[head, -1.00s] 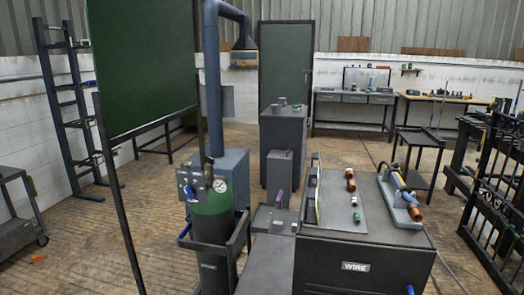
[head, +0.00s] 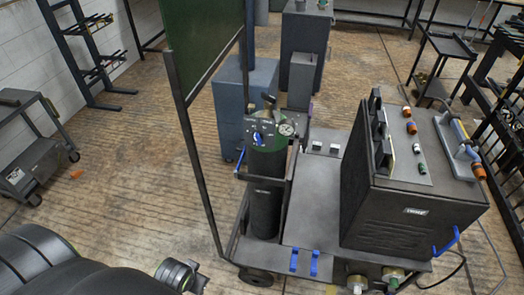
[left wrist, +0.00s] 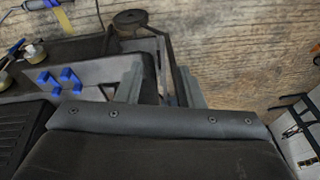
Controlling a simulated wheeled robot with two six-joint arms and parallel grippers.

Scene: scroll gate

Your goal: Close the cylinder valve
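The dark gas cylinder (head: 266,205) with a green top stands upright in the cart's left bay. A dark valve fitting (head: 269,102) sits at its top, above a grey front plate with a blue part (head: 257,138) and a round gauge (head: 287,130). I cannot tell how far the valve is turned. My left gripper (head: 194,279) is low at the lower left, apart from the cylinder. In the left wrist view, its two fingers (left wrist: 168,92) stand apart with nothing visible between them. My right gripper is not in view.
The cart carries a dark welder box (head: 400,215) right of the cylinder. Blue clips (head: 304,262) sit on its front edge, and a wheel (head: 256,276) is at its front left. A green screen's post (head: 195,150) stands left of the cylinder.

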